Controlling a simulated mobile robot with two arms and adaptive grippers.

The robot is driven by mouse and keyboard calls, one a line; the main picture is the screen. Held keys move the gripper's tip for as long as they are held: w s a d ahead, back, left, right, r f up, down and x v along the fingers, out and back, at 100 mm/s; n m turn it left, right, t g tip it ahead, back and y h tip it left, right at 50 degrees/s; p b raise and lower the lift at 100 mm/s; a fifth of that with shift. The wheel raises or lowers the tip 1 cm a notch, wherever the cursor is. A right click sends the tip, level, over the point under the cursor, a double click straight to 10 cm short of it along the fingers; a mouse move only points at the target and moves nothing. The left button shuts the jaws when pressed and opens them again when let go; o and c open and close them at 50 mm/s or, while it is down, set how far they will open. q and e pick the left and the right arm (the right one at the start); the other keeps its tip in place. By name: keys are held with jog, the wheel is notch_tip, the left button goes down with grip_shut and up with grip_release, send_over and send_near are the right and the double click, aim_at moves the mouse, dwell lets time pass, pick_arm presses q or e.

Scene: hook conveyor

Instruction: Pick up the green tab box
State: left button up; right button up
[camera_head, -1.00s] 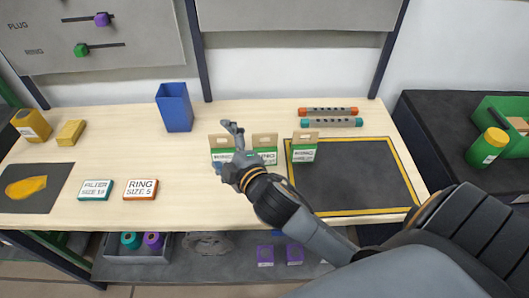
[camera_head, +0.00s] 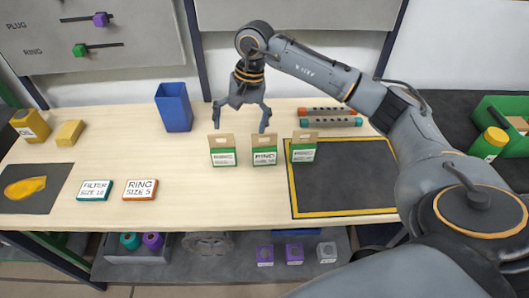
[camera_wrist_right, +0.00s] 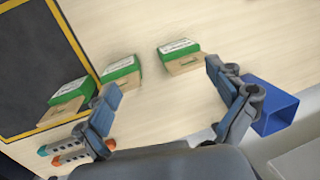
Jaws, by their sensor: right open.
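Three green tab boxes with cardboard hang tabs and white labels stand in a row on the table: a left one (camera_head: 222,152), a middle one (camera_head: 264,151) and a right one (camera_head: 303,148). The right one is at the dark mat's corner. My right gripper (camera_head: 241,118) is open and empty, pointing down above and behind the left and middle boxes, touching neither. In the right wrist view my open fingers (camera_wrist_right: 168,115) frame the bare table, with the left box (camera_wrist_right: 180,52) just beyond, the middle box (camera_wrist_right: 121,77) and the right box (camera_wrist_right: 70,97). My left gripper is not in view.
A blue bin (camera_head: 174,108) stands left of the gripper. Orange and teal rods (camera_head: 330,117) lie behind the yellow-edged mat (camera_head: 345,183). Filter (camera_head: 96,190) and ring (camera_head: 140,189) boxes lie at left. Table in front of the row is clear.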

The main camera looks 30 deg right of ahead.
jog(key=r+h, duration=0.2)
send_over(265, 146)
jog(key=w, duration=0.1)
jog(key=shift+g, duration=0.3)
notch_tip(265, 146, down, 9)
jog(key=shift+a+r+p, duration=0.1)
jog(key=shift+r+p, duration=0.1)
jog(key=shift+p, duration=0.9)
jog(key=shift+s+f+p, duration=0.2)
jog(key=shift+f+p, duration=0.3)
jog(key=shift+p, duration=0.05)
jog(key=f, duration=0.1)
jog(key=f+p, duration=0.1)
jog(key=f, duration=0.1)
jog(key=shift+s+f+p, duration=0.25)
jog(key=shift+f+p, duration=0.05)
jog(key=shift+p, duration=0.05)
jog(key=shift+w+f, duration=0.1)
jog(key=shift+f, duration=0.3)
jog(key=c, duration=1.1)
